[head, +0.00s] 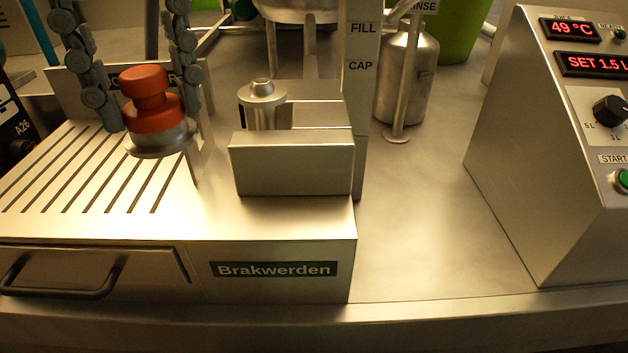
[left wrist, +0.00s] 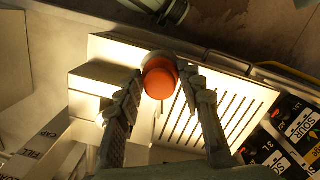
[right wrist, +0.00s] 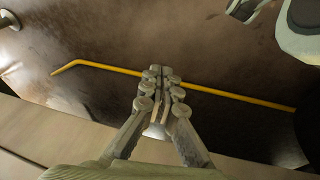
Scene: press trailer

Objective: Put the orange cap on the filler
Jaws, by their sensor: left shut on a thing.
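The orange cap (head: 149,97) is knobbed, with a silver round rim (head: 160,140) below it, and looks upright over the slotted tray in the head view. My left gripper (head: 152,115) is shut on it, one finger on each side. The left wrist view shows the cap (left wrist: 159,78) at the fingertips (left wrist: 165,82). I cannot tell whether its rim touches anything below. A silver cylinder with a small top nub (head: 262,95), possibly the filler, stands right of the cap, behind a metal block. My right gripper (right wrist: 161,75) is shut and empty, seen only in the right wrist view.
The slotted tray (head: 60,195) has a drawer below. A metal block (head: 292,165) and a post marked FILL and CAP (head: 358,100) stand right of the cap. A steel bottle (head: 408,85) and control box (head: 545,150) are further right, with clear bench between. A yellow rod (right wrist: 230,94) lies below my right gripper.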

